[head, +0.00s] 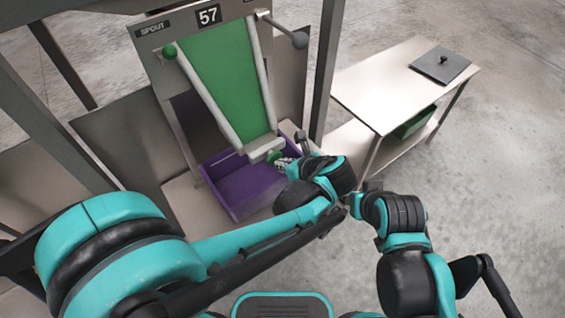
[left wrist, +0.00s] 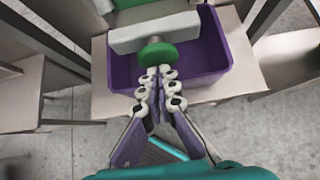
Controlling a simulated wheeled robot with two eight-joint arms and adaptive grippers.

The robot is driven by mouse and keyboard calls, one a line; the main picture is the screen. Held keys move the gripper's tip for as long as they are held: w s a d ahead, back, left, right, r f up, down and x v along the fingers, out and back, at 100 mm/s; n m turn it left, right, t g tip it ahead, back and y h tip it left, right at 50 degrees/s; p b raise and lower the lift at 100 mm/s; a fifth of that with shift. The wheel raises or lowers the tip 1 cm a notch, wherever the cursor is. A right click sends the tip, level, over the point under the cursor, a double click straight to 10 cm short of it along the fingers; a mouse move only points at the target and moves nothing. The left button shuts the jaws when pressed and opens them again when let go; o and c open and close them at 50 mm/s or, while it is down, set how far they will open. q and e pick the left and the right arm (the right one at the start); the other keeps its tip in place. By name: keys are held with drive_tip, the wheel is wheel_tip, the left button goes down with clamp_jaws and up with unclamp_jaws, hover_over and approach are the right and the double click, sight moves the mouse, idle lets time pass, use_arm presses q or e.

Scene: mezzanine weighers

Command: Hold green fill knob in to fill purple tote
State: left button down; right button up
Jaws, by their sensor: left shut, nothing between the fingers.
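The green fill knob (head: 274,157) sticks out from the pale block at the lower end of the green chute. It also shows in the left wrist view (left wrist: 158,54), as a round disc on a short stem. My left gripper (head: 283,163) is shut and empty, its fingertips (left wrist: 161,72) at the knob's near lower edge. They look to be at or against it; I cannot tell how hard. The purple tote (head: 238,197) stands below the chute, and the inside that shows is bare purple. My arm hides its right part.
A panel (head: 166,82) marked SPOUT and 57 carries the chute, with another green ball (head: 169,51) and a grey ball (head: 299,40) at its upper sides. A side table (head: 385,85) with a dark lidded plate (head: 440,66) stands right. The floor at right is clear.

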sight(276, 156)
use_arm(q)
drive_tip(key=w+a, duration=0.2)
drive_tip(key=w, duration=0.1)
drive_tip(key=shift+a, duration=0.1)
idle(1.4)
idle(5.5)
